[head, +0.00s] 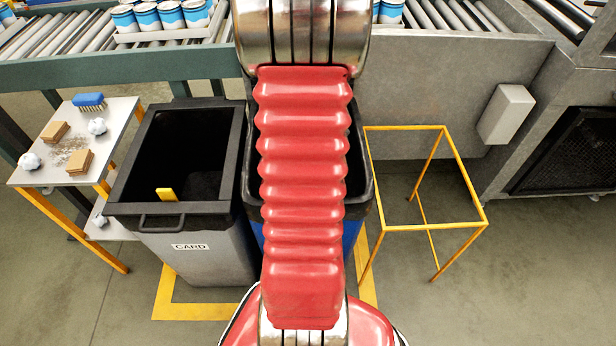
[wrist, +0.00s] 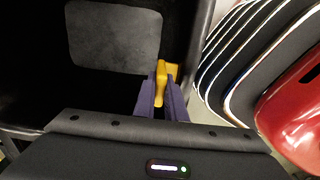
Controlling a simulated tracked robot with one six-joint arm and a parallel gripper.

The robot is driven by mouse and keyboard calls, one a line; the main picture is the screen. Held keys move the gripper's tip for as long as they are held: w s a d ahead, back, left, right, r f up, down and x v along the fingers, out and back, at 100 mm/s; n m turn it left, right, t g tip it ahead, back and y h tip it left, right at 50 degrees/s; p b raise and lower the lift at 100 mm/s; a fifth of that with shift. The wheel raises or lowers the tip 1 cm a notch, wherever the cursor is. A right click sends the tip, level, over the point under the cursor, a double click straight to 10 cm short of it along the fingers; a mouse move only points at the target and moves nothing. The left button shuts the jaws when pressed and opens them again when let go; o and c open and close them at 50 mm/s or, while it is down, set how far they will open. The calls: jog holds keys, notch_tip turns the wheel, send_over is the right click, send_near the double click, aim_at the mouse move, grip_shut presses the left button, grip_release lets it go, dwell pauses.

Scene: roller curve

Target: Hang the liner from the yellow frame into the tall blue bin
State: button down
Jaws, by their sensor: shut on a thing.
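The tall blue bin (head: 350,236) stands in the middle of the head view, mostly hidden behind my red arm. A black collar (head: 360,190) that looks like the liner's lines its mouth. The yellow frame (head: 463,178) at the right is empty. In the wrist view, my gripper (wrist: 161,88) has purple fingers shut on a yellow tab (wrist: 160,72), which looks like the liner's tab. It is over a dark, open interior with a grey patch (wrist: 113,38) at the bottom. How the liner sits on the far rim is hidden. My gripper is hidden in the head view.
A grey bin (head: 203,255) labelled CARD, with a yellow tab (head: 166,194), stands left of the blue bin. A small table (head: 115,125) with scraps and a brush is further left. A roller conveyor (head: 60,33) runs behind. The floor at right is clear.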

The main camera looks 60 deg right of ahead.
jog(key=shift+w+d+f, duration=0.1)
jog(key=shift+d+f, duration=0.05)
jog(key=shift+f, duration=2.05)
jog(key=c, duration=1.7)
grip_release()
jog(key=shift+c, duration=0.2)
jog(key=shift+r, duration=0.15)
notch_tip(320, 180, up, 14)
jog(key=shift+f, duration=0.25)
